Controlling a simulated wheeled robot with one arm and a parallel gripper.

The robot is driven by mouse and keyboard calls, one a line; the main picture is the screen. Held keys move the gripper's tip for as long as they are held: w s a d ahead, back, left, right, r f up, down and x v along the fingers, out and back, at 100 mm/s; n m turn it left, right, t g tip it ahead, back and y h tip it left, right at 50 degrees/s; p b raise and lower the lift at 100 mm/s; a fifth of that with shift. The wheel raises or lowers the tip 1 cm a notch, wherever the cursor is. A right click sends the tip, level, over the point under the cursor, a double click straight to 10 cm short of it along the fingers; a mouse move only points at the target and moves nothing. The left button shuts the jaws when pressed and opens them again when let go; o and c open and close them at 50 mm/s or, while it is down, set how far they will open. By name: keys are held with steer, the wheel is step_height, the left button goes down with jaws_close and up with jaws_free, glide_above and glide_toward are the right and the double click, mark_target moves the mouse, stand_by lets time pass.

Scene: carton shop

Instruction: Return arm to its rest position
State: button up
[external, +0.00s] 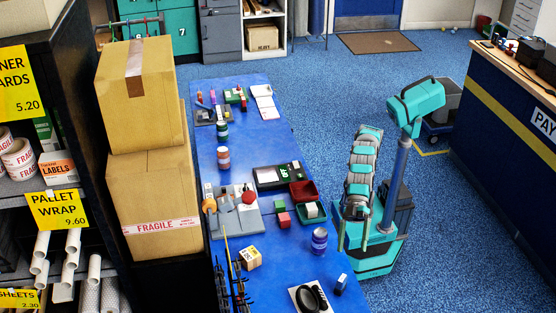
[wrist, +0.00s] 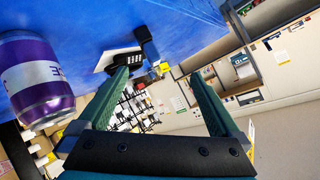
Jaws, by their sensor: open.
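My teal arm (external: 361,170) is folded at the right side of the blue table (external: 240,150), in front of my column. My gripper (wrist: 160,74) shows two green fingers spread apart with nothing between them. The same jar stands on the table in the external view (external: 319,240).
A black object on a white sheet (external: 311,299) lies at the near end. Blue floor is open behind me; a counter (external: 500,110) stands right.

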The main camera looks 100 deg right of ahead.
steer(key=s+d+f+n+g+h+b, duration=0.2)
steer(key=s+d+f+n+g+h, duration=0.15)
steer(key=s+d+f+g, duration=0.85)
steer(key=w+d+f+m+t+h+p, duration=0.1)
steer(key=w+d+f+t+h+p, duration=0.15)
steer(key=d, duration=1.15)
steer(key=w+d+f+m+t+h+p, duration=0.1)
steer(key=d+f+m+t, duration=0.15)
steer(key=d, duration=1.15)
steer(key=s+d+f+m+h+p, duration=0.2)
steer(key=s+d+f+p, duration=0.1)
steer(key=d, duration=0.6)
steer(key=s+d+f+m+h+p, duration=0.1)
steer(key=s+d+f+m+p, duration=0.2)
steer(key=d, duration=0.6)
steer(key=shift+s+d+f+h+p, duration=0.25)
steer(key=shift+f+h+p, duration=0.15)
steer(key=shift+f+p, duration=0.3)
